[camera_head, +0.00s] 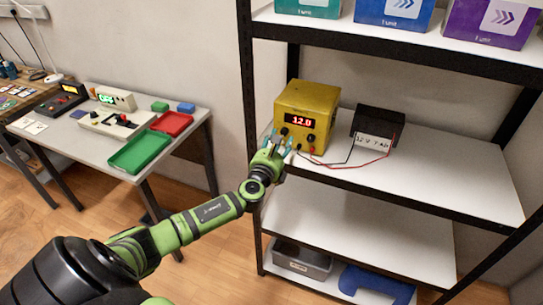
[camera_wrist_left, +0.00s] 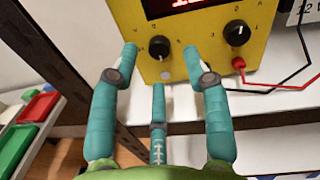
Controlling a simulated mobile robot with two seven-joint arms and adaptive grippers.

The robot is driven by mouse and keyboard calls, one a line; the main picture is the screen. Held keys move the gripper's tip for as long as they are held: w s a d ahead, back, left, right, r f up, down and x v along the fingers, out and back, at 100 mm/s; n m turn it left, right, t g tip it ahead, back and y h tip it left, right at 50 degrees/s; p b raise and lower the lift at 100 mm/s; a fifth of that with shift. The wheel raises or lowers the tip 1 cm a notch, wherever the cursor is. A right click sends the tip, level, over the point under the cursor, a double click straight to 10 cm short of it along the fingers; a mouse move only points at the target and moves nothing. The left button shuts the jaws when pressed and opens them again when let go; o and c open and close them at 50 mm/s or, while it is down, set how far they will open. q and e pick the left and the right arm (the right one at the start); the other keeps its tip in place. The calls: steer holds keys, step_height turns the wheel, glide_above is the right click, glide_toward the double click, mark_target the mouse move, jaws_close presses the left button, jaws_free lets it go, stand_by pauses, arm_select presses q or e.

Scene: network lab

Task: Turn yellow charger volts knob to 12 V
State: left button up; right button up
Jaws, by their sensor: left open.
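The yellow charger (camera_head: 318,101) stands on the middle shelf, and its red display (camera_head: 299,121) reads 12.0. Its left knob, the volts knob (camera_wrist_left: 159,46), is black and has a V mark beside it. A second black knob (camera_wrist_left: 236,33) sits to its right with an A mark near it. My left gripper (camera_head: 274,144) is at the front lower left of the charger. In the wrist view its teal fingers (camera_wrist_left: 160,58) are open, with the volts knob between the two upper tips. I cannot tell whether any fingertip touches it. My right gripper is not in view.
A black battery (camera_head: 378,124) stands right of the charger, joined by red and black leads (camera_head: 345,163). The shelf (camera_head: 440,165) is clear to the right. A dark rack post (camera_head: 246,80) rises close left of my gripper. A table (camera_head: 95,140) with trays stands further left.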

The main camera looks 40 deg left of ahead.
arm_select(q)
steer(key=v, duration=0.9)
steer(key=shift+r, duration=0.1)
steer(key=s+f+n+g+h, duration=0.1)
steer(key=s+f+n+g, duration=0.3)
steer(key=f, duration=0.7)
steer(key=s+f+n+g, duration=0.2)
steer(key=s+f+n, duration=0.35)
steer(key=f, duration=0.65)
steer(key=s+f+n+g+h, duration=0.1)
steer(key=s+f+n+g, duration=0.35)
steer(key=f, duration=0.65)
steer(key=s+d+f+n+g+h, duration=0.1)
steer(key=s+d+f+n, duration=0.3)
steer(key=s, duration=0.6)
steer(key=s+d+f+n+g+h, duration=0.1)
steer(key=s+d+f+n, duration=0.4)
steer(key=s, duration=0.6)
steer(key=s+d+f+n+g+h, duration=0.1)
steer(key=s+d+f+n+g, duration=0.2)
steer(key=s+f, duration=0.4)
steer(key=s+d+n, duration=0.1)
steer(key=s+d, duration=0.1)
steer(key=s, duration=0.1)
steer(key=shift+s+f+n+g, duration=0.2)
steer(key=shift+f+n+g, duration=0.1)
steer(key=shift+f+g, duration=0.05)
